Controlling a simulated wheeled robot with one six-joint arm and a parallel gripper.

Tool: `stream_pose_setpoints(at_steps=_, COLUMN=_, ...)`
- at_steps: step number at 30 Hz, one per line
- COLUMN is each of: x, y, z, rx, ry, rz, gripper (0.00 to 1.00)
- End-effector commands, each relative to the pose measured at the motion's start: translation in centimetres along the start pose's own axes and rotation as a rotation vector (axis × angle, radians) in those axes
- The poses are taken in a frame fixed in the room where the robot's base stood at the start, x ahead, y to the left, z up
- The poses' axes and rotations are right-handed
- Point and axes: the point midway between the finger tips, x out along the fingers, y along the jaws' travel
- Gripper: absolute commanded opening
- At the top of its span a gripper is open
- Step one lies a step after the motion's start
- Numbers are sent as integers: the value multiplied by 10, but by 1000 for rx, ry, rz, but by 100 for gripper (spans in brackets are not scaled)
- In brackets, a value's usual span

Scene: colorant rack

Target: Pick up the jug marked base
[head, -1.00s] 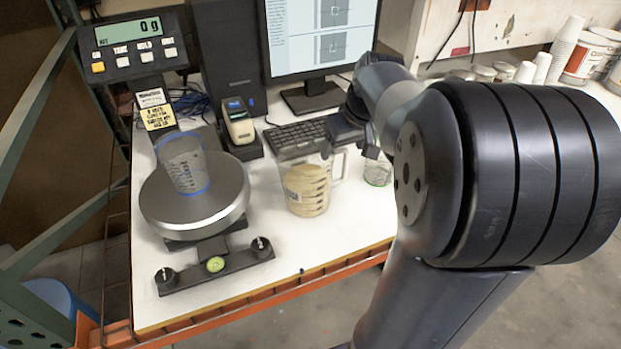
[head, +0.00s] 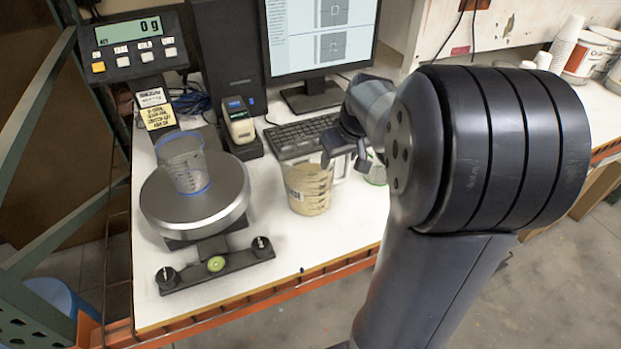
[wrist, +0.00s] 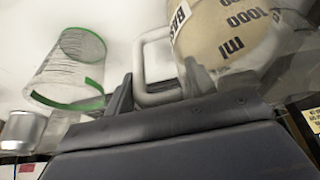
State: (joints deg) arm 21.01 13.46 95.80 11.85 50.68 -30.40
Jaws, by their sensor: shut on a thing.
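The jug marked base (head: 308,190) is clear with beige contents and stands on the white table near the middle of the head view. In the wrist view its body (wrist: 228,35) is at the upper right, with part of the BASE lettering and a scale showing. Its squared handle (wrist: 138,60) lies between the fingers of my gripper (wrist: 160,74), which is shut on it. In the head view my gripper (head: 344,160) is at the jug's right, partly over its upper part. I see no clear gap under the jug.
A clear green-rimmed cup (wrist: 70,70) is close beside my gripper. A scale (head: 205,215) with a blue-rimmed clear cup (head: 183,170) on it stands at left, its display reading 0 g. A keyboard (head: 300,137) and monitor (head: 320,45) are behind the jug.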

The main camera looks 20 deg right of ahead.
Motion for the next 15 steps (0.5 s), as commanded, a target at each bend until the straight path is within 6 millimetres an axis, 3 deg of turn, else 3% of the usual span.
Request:
stream_pose_setpoints(at_steps=11, x=0, y=0, z=0, rx=0, ry=0, rz=1, gripper=1)
stream_pose_setpoints(at_steps=15, x=-1, y=0, z=-1, rx=1, ry=3, rz=1, gripper=0)
